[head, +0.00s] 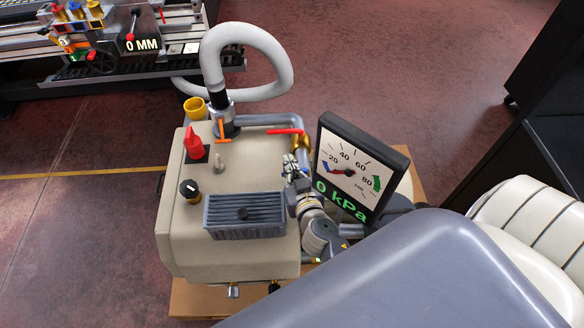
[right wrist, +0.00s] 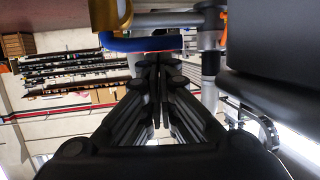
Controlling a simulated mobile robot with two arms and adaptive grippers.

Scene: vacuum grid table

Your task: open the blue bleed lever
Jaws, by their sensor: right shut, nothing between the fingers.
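The blue bleed lever (right wrist: 140,43) shows in the right wrist view as a blue bar running left to right, just past my fingertips. Its left end bends up beside a brass valve body (right wrist: 110,14). I cannot make it out in the head view. My right gripper (right wrist: 155,62) is shut and empty, its fingertips close to the lever; contact cannot be told. In the head view the right gripper (head: 291,163) is beside the pump box, below the brass valve (head: 301,143) and left of the gauge. My left gripper is not in view.
A red lever (head: 286,131) sits by the brass valve. The gauge (head: 350,168) reads 0 kPa. A white hose (head: 276,62) arches behind.

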